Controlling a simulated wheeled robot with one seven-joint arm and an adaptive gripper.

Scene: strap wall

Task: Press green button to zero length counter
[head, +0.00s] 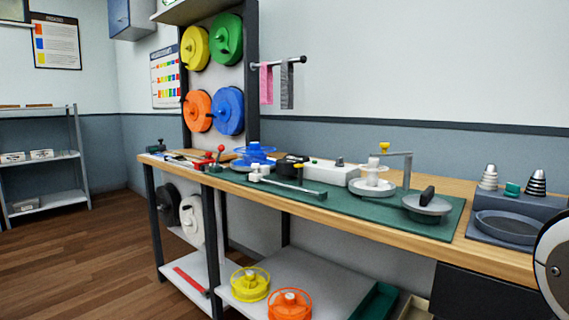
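A white box-shaped unit (330,173) stands at the back of the green mat on the workbench. A small green spot, possibly the green button (313,161), shows on its top left; it is too small to make out clearly. A black device (291,166) stands just left of the white unit; I cannot tell which of them is the length counter. A teal-green block (512,189) sits between two cone-shaped stacks on the grey unit at the right. My gripper is not in view; a white and black part of my arm shows at the right edge.
The wooden bench (390,233) carries a green mat (365,206) with a blue reel (253,158), a white spool (372,183), a crank arm and a grey round plate (427,205). Coloured reels hang behind. Open floor (75,250) lies at the left.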

